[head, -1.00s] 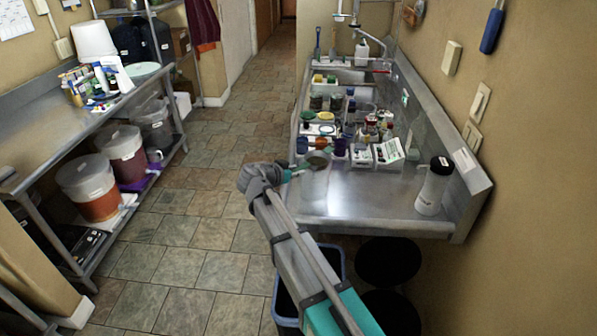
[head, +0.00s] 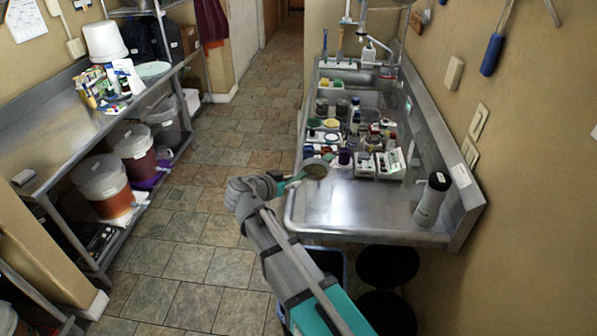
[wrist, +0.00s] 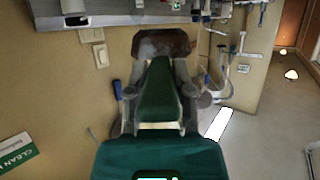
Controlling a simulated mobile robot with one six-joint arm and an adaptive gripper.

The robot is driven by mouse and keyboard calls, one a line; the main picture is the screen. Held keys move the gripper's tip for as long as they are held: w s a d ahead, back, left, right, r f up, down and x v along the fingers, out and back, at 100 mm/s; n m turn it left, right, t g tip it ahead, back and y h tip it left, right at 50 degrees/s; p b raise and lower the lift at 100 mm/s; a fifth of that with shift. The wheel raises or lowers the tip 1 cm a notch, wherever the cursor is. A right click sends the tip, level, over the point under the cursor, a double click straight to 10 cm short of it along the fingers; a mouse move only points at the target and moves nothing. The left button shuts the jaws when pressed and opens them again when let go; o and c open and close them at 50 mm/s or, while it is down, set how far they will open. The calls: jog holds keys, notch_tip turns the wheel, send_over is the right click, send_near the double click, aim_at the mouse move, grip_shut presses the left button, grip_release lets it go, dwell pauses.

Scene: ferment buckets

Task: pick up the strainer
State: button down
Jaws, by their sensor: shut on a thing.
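The strainer (head: 315,170) shows in the head view as a small round, brownish bowl with a pale rim. It is at the tip of my gripper (head: 293,182), above the near left part of the steel sink counter. My gripper is shut on it, and the strainer appears held above the counter. In the wrist view my gripper (wrist: 162,62) fills the middle, with a brown shape across its tips that I cannot clearly make out. The exact grip point is hidden.
The steel counter (head: 365,205) holds several jars, bottles and small boxes. A grey bottle (head: 431,199) stands at its right end. Dark stools (head: 387,265) are below. A shelf table (head: 45,135) with buckets stands left. The tiled aisle (head: 215,205) between is clear.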

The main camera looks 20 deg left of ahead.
jog(key=shift+s+r+p, duration=0.25)
jog(key=shift+s+r, duration=0.15)
jog(key=shift+s, duration=0.45)
jog(key=shift+s+r+p, duration=0.25)
jog(key=shift+s+r, duration=0.1)
jog(key=shift+s, duration=0.5)
jog(key=shift+f, duration=0.1)
notch_tip(320, 180, down, 3)
jog(key=b, duration=0.2)
jog(key=shift+b, duration=0.4)
jog(key=shift+s, duration=0.2)
